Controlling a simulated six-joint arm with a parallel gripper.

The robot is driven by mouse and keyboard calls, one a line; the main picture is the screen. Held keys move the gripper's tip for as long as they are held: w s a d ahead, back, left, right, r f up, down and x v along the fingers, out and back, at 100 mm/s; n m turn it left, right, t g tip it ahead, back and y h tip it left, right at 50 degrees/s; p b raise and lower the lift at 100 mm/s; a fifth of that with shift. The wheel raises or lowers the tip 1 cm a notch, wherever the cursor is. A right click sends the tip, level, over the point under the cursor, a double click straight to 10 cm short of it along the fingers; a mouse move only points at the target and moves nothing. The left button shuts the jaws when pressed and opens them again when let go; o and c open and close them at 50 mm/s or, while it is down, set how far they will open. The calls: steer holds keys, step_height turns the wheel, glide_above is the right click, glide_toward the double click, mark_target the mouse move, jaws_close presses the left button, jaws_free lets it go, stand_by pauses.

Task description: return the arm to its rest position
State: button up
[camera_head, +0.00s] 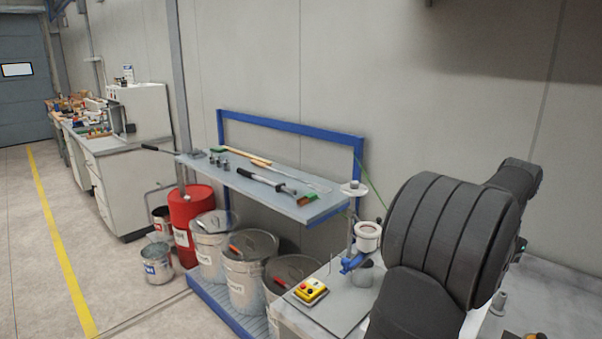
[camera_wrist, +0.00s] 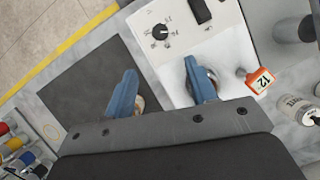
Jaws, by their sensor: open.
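My arm, dark grey and thick, fills the right side of the head view; my gripper is hidden there. In the wrist view my gripper (camera_wrist: 162,92) shows two blue fingers spread well apart. It is open, with nothing held between the fingers. Below it are a dark mat (camera_wrist: 85,85) on the left and a white machine panel (camera_wrist: 180,40) with a black dial. A small round metal-rimmed part shows partly behind each finger.
In the head view, a yellow button box (camera_head: 311,291) and a blue-framed shelf (camera_head: 262,187) with tools stand left of my arm.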

steer(key=x, duration=1.4)
steer(key=shift+a+f, duration=0.15)
steer(key=shift+f, duration=0.15)
steer(key=shift+r, duration=0.15)
